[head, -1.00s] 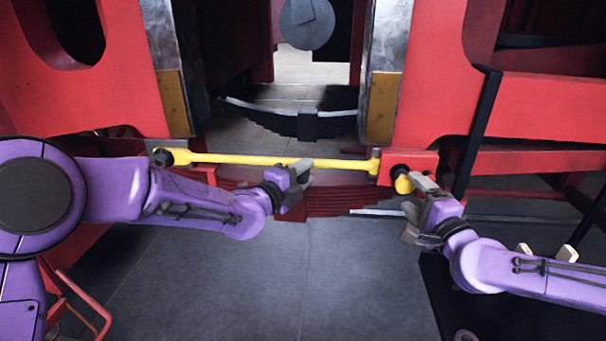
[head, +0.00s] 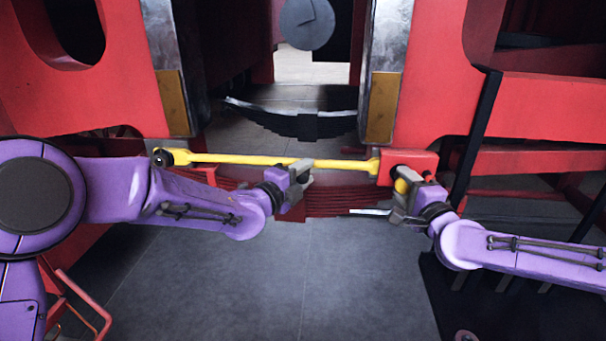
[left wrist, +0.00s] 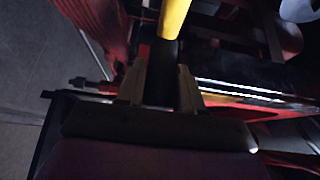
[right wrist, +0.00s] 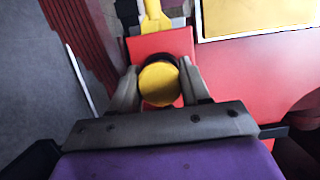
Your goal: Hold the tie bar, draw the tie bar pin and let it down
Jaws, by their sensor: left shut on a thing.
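The yellow tie bar (head: 240,159) runs level between the two red frames, and its right fork meets a red bracket (head: 423,160). My left gripper (head: 303,172) is shut on the tie bar near its middle; in the left wrist view the yellow bar (left wrist: 174,18) leads to a dark section between the fingers. The tie bar pin (head: 401,186) shows its round yellow head at the bracket. My right gripper (right wrist: 160,66) has its fingers on either side of the yellow pin head (right wrist: 158,84), with a slight gap at the fingertips. The pin shaft is hidden.
A dark leaf spring (head: 300,122) hangs behind the bar, and a red leaf spring (head: 325,203) lies just below it. A black upright bar (head: 478,135) stands right of the bracket. The grey floor (head: 260,275) below is clear.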

